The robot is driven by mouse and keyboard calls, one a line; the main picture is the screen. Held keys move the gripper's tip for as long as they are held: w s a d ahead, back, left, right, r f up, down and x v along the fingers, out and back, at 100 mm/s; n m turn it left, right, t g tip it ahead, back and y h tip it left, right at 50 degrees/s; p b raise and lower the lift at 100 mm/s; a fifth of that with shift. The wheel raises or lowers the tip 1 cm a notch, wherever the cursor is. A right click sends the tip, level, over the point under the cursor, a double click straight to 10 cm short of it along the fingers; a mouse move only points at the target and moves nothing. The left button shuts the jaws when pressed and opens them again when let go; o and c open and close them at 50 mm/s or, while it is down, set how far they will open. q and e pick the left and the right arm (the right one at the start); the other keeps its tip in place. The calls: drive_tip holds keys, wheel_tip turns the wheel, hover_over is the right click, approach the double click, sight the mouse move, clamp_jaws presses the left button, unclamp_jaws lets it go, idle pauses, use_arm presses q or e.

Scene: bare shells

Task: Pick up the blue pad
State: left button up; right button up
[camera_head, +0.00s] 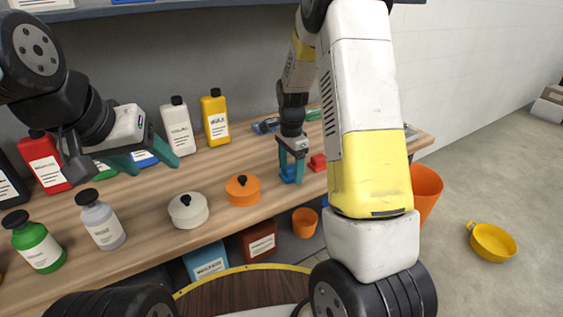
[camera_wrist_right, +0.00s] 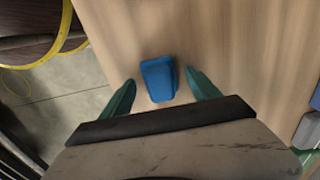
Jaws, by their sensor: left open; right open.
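The blue pad (camera_head: 289,174) lies on the wooden shelf top, near its front edge. In the right wrist view the blue pad (camera_wrist_right: 158,79) sits between and just ahead of the two green fingertips. My right gripper (camera_head: 291,168) points down over it, open, with the fingers on either side; it also shows in the right wrist view (camera_wrist_right: 161,90). I cannot tell whether the fingers touch the pad. My left gripper (camera_head: 150,164) is open and empty, above the left part of the shelf among the bottles.
A red block (camera_head: 317,162) lies just right of the pad. An orange pot (camera_head: 243,190) and a cream pot (camera_head: 188,210) stand to its left. White (camera_head: 178,128) and yellow (camera_head: 215,118) bottles stand at the back. An orange bucket (camera_head: 425,187) is beyond the shelf's right end.

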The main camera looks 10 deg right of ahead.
sight(290, 167)
drive_tip(key=c, duration=1.4)
drive_tip(key=shift+c, duration=0.2)
drive_tip(key=shift+r, duration=0.45)
wheel_tip(290, 167, up, 3)
drive_tip(key=shift+s, duration=0.15)
drive_tip(key=s+a+r, duration=0.1)
drive_tip(key=s+a, duration=0.1)
drive_tip(key=s, duration=1.3)
drive_tip(key=shift+s+a, duration=0.25)
drive_tip(key=shift+a, duration=0.05)
drive_tip(key=shift+r, duration=0.1)
